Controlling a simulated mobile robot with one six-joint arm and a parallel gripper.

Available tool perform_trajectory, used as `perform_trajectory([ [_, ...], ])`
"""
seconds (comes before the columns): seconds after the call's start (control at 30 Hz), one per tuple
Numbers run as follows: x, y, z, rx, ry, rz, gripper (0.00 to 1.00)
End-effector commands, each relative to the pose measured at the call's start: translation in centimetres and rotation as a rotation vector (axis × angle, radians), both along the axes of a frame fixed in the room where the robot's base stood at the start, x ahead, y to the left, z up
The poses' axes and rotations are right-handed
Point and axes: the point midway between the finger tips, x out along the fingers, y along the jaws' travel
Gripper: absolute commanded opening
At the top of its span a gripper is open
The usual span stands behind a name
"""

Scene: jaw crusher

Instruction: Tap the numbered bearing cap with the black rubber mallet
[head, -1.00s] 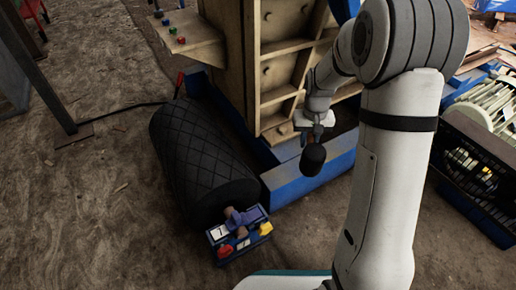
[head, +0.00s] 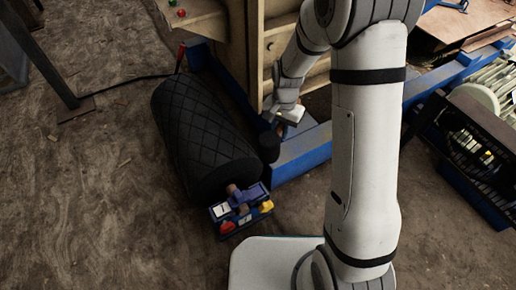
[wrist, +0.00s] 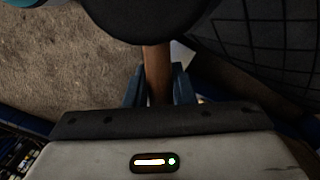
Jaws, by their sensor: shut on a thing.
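My gripper (head: 286,120) is shut on the wooden handle of the black rubber mallet (head: 269,146). In the head view the mallet's dark head hangs beside the blue machine base, close to the right end of the quilted black roll; I cannot tell whether they touch. In the wrist view the brown mallet handle (wrist: 156,72) runs up between the two fingers of my gripper (wrist: 158,90), and the round black head fills the top middle. I cannot make out the numbered bearing cap in either view.
The quilted black roll (head: 203,138) lies on the dirt floor left of the mallet. A blue tool caddy (head: 243,212) with red and yellow items stands at its near end. The crusher's blue base (head: 304,150) is behind. A black crate (head: 475,150) stands right.

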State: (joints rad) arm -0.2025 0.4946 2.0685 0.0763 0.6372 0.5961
Motion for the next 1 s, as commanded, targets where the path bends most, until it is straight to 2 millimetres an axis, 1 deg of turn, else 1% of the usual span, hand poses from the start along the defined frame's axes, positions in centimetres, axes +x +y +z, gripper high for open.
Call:
perform_trajectory([
  [0.03,-1.4,1.7,0.1,0.004,0.017,-0.078,0.0],
  [0.1,-3.1,3.5,-0.5,0.015,0.032,-0.208,0.0],
  [0.2,-5.5,5.5,-1.3,0.031,0.048,-0.384,0.0],
  [0.3,-6.9,6.5,-1.8,0.044,0.054,-0.493,0.0],
  [0.47,-7.6,7.0,-2.2,0.053,0.058,-0.556,0.0],
  [1.0,-7.7,7.1,-2.3,0.055,0.06,-0.566,0.0],
])
